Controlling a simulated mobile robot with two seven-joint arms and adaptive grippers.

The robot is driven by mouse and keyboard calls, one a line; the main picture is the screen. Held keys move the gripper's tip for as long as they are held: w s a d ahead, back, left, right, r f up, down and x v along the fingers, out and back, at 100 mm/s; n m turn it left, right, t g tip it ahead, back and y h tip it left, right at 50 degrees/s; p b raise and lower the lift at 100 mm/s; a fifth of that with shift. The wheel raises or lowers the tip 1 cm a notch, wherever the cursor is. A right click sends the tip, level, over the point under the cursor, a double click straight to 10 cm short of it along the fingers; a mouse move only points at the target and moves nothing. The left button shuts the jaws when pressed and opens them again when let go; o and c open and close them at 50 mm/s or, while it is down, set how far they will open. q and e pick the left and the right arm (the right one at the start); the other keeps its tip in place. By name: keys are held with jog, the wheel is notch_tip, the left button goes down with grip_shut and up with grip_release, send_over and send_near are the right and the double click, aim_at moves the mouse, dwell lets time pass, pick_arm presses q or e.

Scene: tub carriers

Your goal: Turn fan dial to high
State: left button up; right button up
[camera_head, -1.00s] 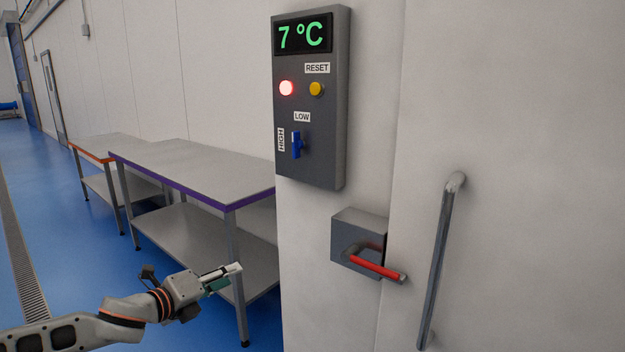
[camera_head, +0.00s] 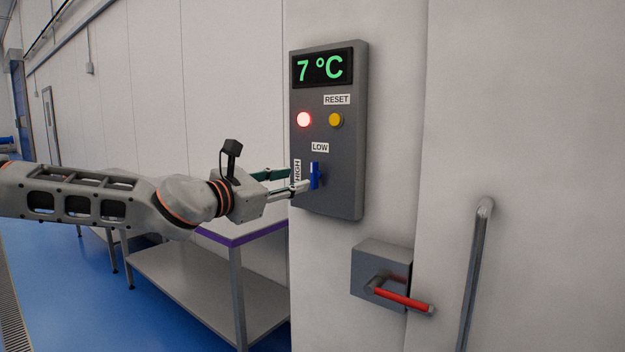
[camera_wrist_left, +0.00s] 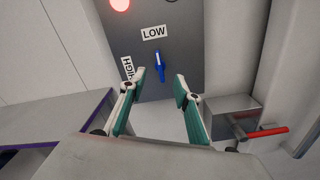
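The fan dial (camera_head: 315,176) is a blue knob on the dark grey control panel (camera_head: 345,199). Its handle stands upright, its upper end toward the LOW label (camera_head: 320,147); the HIGH label (camera_head: 297,172) is to its left. My left gripper (camera_head: 295,180) is in front of the panel at the dial's left in the head view. In the left wrist view its fingers (camera_wrist_left: 158,85) are spread apart with nothing between them, and the dial (camera_wrist_left: 159,65) shows beyond the fingertips, apart from them. My right gripper is not in view.
The panel has a 7 °C display (camera_head: 321,68), a lit red lamp (camera_head: 303,120) and a yellow RESET button (camera_head: 335,120). Below is a box with a red-handled lever (camera_head: 402,298), and a vertical door bar (camera_head: 474,270) at right. A steel table (camera_head: 200,290) stands at left.

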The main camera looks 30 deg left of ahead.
aim_at(312, 176)
pick_arm(q)
jog(key=w, duration=0.1)
jog(key=w+b, duration=0.1)
jog(key=w, duration=0.3)
jog(key=shift+w+d+f, duration=0.2)
jog(key=shift+d+f, duration=0.05)
jog(key=shift+f, duration=0.05)
jog(key=shift+w+d+r+b, duration=0.1)
jog(key=shift+w+b, duration=0.1)
jog(key=shift+w, duration=0.15)
jog(key=shift+w+r+b, duration=0.1)
jog(key=shift+w+b, duration=0.05)
jog(key=shift+w, duration=0.2)
grip_shut()
